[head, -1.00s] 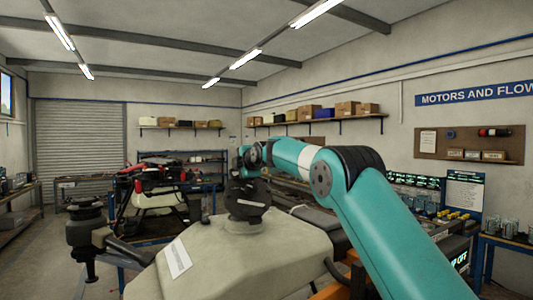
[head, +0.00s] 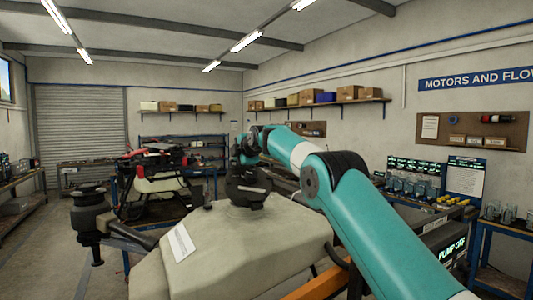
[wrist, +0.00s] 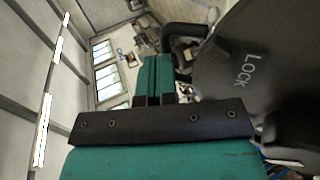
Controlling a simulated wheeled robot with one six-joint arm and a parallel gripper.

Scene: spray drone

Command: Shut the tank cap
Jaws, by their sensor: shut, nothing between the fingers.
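The beige spray tank (head: 230,250) fills the lower middle of the head view, with a white label on its left shoulder. Its black cap (head: 247,181) stands tilted up above the filler neck on top of the tank. In the wrist view the cap's dark round face (wrist: 245,80) fills the right side, with the word LOCK on it. My gripper (wrist: 154,68) has its teal fingers together and empty, to the left of the cap's face. In the head view the gripper is small and dark behind the cap, and its fingertips are hidden. I cannot tell whether it touches the cap.
A black drone motor and arm (head: 92,218) stick out left of the tank. Another drone (head: 155,180) stands behind on a blue stand. A bench with a PUMP OFF display (head: 452,250) is at the right. Open floor lies at the left.

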